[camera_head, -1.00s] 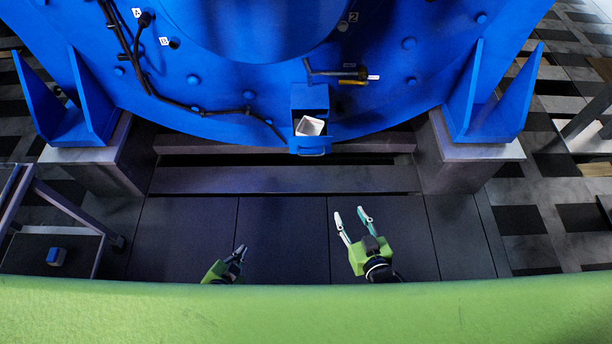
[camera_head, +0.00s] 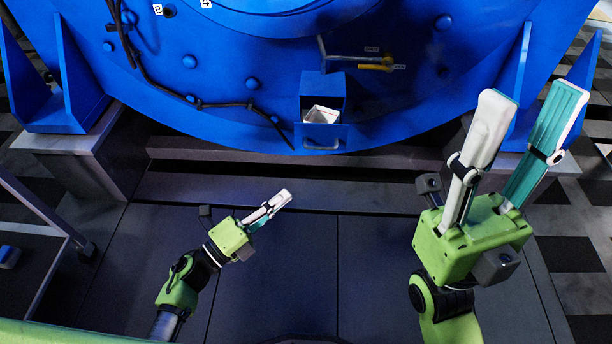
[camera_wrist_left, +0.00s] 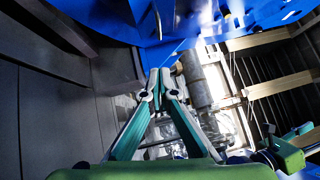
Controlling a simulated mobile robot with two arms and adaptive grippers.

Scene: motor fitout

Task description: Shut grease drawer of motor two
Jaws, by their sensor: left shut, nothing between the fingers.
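The grease drawer (camera_head: 321,136) is a blue box on the lower front of the big blue motor (camera_head: 225,75). It stands open, pulled out from its housing (camera_head: 323,86), with a white container (camera_head: 322,115) inside. My left gripper (camera_head: 286,196) is shut and empty, below and left of the drawer and apart from it. In the left wrist view its fingers (camera_wrist_left: 160,74) meet at the tips, with blue motor surface beyond. My right gripper (camera_head: 528,112) is open and empty, raised close to the head camera at the right.
A lever with a yellow handle (camera_head: 375,67) is on the motor above and right of the drawer. A black cable (camera_head: 205,104) runs along the motor at left. Grey support blocks (camera_head: 85,155) stand at both sides. The dark floor (camera_head: 375,260) in front is clear.

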